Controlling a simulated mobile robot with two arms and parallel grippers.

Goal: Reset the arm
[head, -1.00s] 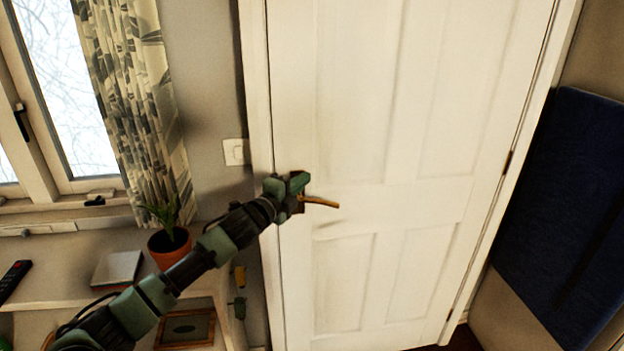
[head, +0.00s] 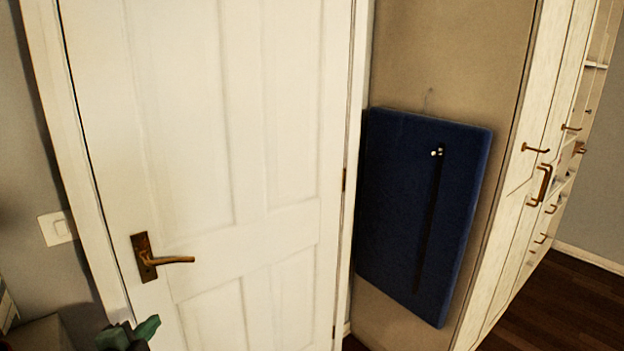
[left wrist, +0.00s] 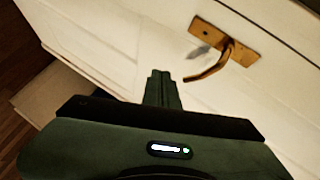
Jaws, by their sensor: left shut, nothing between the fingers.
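My left gripper (head: 130,334) shows at the bottom left of the head view, below the door handle and apart from it. In the left wrist view my left gripper (left wrist: 162,88) has its fingers together with nothing between them. The brass door handle (head: 160,257) is on the left side of a closed white panelled door (head: 270,200). The handle also shows in the left wrist view (left wrist: 222,58), just beyond and to the right of the fingertips. Most of my left arm is out of the head view. My right gripper is not in view.
A blue board (head: 405,230) hangs on the wall right of the door. White cupboards (head: 530,200) with brass handles stand at the far right, with dark wooden floor (head: 560,295) beside them. A light switch (head: 57,228) is left of the door.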

